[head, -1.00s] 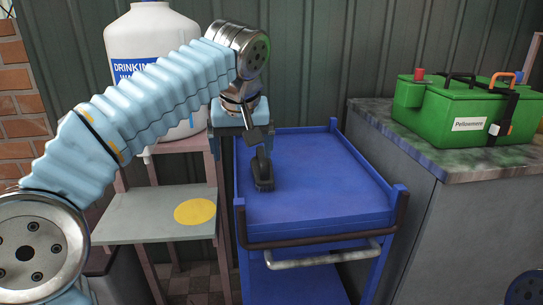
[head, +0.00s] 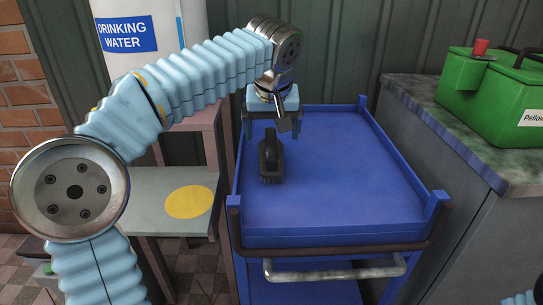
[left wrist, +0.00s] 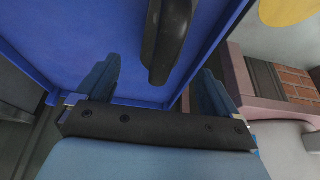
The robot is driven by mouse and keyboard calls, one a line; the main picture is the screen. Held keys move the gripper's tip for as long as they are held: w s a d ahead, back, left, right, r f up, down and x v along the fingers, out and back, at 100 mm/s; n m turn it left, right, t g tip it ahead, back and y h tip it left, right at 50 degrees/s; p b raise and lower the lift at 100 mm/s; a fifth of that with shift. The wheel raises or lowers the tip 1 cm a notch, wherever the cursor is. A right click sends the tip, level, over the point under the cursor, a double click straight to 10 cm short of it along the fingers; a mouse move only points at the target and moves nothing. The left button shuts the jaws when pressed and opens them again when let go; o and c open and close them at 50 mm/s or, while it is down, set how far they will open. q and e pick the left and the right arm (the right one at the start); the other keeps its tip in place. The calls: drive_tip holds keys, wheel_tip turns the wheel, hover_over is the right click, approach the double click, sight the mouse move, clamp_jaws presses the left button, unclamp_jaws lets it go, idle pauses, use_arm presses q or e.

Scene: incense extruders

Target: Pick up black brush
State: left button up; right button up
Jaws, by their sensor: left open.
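The black brush (head: 270,158) stands on the blue cart's top (head: 335,185), near its left side, with its bristles down. My left gripper (head: 271,132) is open and empty, just beyond the brush in the head view, with its fingers pointing down. In the left wrist view the brush (left wrist: 168,38) shows at the top middle, ahead of the gap between the two fingers (left wrist: 158,88). I see no contact between fingers and brush. The right gripper is not in view; only a bit of light blue arm shows at the lower right of the head view.
A grey shelf with a yellow disc (head: 190,202) stands left of the cart. A white drinking water container (head: 150,45) is behind my left arm. A grey counter (head: 450,130) with a green box (head: 495,100) stands to the right. The cart's right half is clear.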

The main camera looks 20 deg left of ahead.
use_arm(q)
drive_tip(key=x, duration=0.5)
drive_tip(key=shift+s+f+b, duration=0.1)
drive_tip(key=shift+f+b, duration=0.2)
drive_tip(key=shift+b, duration=0.1)
drive_tip(key=shift+r, duration=0.1)
drive_tip(key=c, duration=1.3)
